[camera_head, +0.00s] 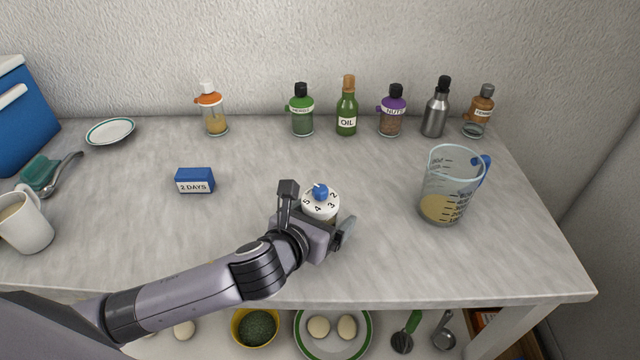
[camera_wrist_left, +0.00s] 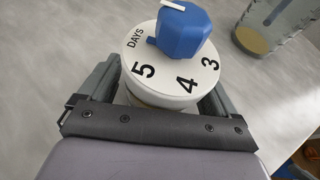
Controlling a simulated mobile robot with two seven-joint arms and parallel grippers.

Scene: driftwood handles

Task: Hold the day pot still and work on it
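The day pot (camera_head: 321,208) stands upright on the counter, with a white round lid marked DAYS and numbers. A blue knob (camera_head: 321,192) with a white mark sits on top; both also show large in the left wrist view, the lid (camera_wrist_left: 150,75) below the knob (camera_wrist_left: 182,32). My left gripper (camera_head: 318,214) is low around the pot, one finger on each side. The lid hides where the fingers meet the body, so I cannot tell whether they press on it. A blue block (camera_head: 195,181) with a label reading 2 DAYS lies to the left. My right gripper is not in view.
A measuring jug (camera_head: 450,185) with yellowish contents stands to the right. Several bottles, including the oil bottle (camera_head: 347,108), line the wall. A mug (camera_head: 24,222) and small plate (camera_head: 110,131) are at left. The counter between block and pot is clear.

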